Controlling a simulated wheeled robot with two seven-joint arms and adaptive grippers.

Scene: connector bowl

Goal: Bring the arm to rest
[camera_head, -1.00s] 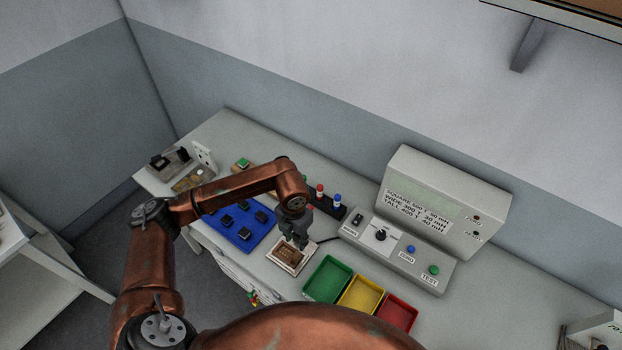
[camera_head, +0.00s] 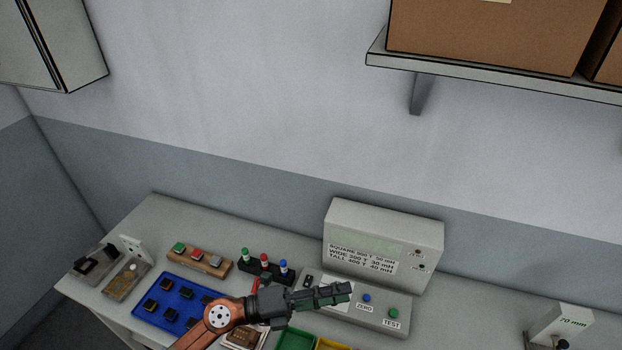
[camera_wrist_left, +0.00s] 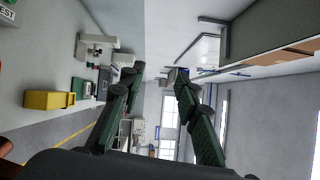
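My left arm (camera_head: 222,316) comes in from the bottom of the head view, a copper-coloured forearm and wrist with a dark gripper. My left gripper (camera_head: 342,293) points to the right and appears in front of the test box's lower panel. In the left wrist view my left gripper (camera_wrist_left: 157,82) has its two green-and-black fingers spread apart, with nothing between them. It faces out across the room. My right arm and gripper do not show in either view.
The bench holds a blue tray (camera_head: 153,313) of dark parts, a wooden button block (camera_head: 207,262), a dark rack (camera_head: 262,272) and a grey test box (camera_head: 382,233). Green (camera_head: 295,340) and yellow (camera_head: 333,344) bins are partly cut off. A wall shelf (camera_head: 470,72) hangs above.

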